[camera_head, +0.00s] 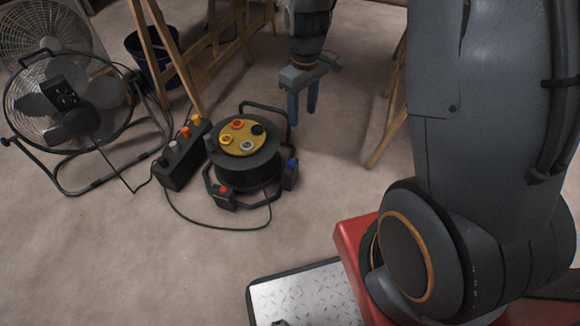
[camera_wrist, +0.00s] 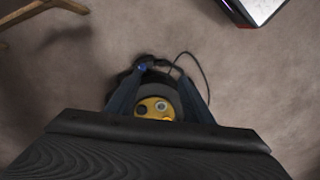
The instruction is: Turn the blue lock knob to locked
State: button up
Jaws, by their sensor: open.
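The blue lock knob (camera_head: 292,164) sits on a dark block at the right foot of a black cable reel (camera_head: 247,170). Its setting is too small to read. In the wrist view the blue knob (camera_wrist: 142,67) shows near the tip of the left finger. My gripper (camera_head: 302,112) points down with two blue fingers apart and nothing between them. It is above and behind the reel, a little right of it, clear of the knob. In the wrist view my gripper (camera_wrist: 163,74) frames the reel's yellow face (camera_wrist: 150,104), partly hidden by the gripper body.
A red knob (camera_head: 224,190) sits on the reel's front foot. A black box (camera_head: 182,156) with several coloured knobs stands left of the reel, beside a floor fan (camera_head: 70,100). A cable (camera_head: 205,226) loops in front. Wooden trestles (camera_head: 168,55) stand behind. The front floor is clear.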

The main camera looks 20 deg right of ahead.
aim_at(291, 160)
jog(key=w+f+n+b, duration=0.1)
jog(key=w+f+b, duration=0.3)
jog(key=f, duration=0.6)
jog(key=w+f+n+b, duration=0.2)
jog(key=w+f+b, duration=0.2)
jog(key=f, duration=0.6)
jog(key=w+f+n+b, duration=0.1)
jog(key=w+f+b, duration=0.3)
jog(key=f, duration=0.6)
jog(key=shift+w+d+f+n+b, duration=0.2)
jog(key=shift+w+n+b, duration=0.15)
jog(key=shift+b, duration=1.05)
notch_tip(291, 160, down, 8)
jog(key=b, duration=0.3)
jog(key=shift+r, duration=0.1)
jog(key=c, duration=1)
jog(key=shift+c, duration=0.2)
